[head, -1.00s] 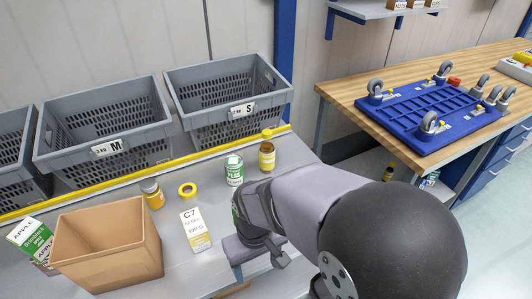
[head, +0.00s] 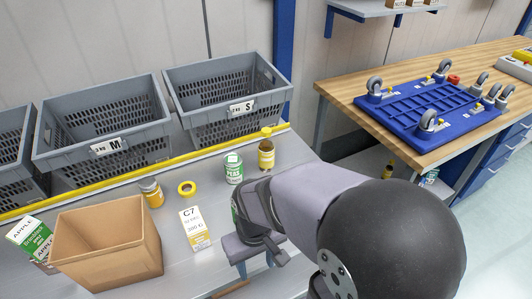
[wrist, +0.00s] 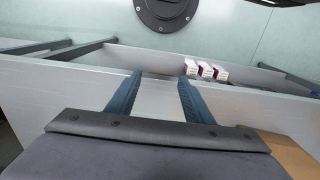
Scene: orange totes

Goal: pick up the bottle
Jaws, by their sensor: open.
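The bottle (head: 266,154) is brown with a yellow cap and a yellow label. It stands upright on the grey bench in the head view, behind my arm and right of a green and white can (head: 233,168). The wrist view does not show the bottle. My gripper (wrist: 158,92) is open and empty in the wrist view, its two dark blue fingers apart over the bench's edge region. In the head view my gripper is in front of the can and bottle, low near the bench front; its fingertips are not clear there.
Grey crates (head: 105,135) line the back behind a yellow rail. Small red and white boxes (wrist: 205,70) show in the wrist view.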

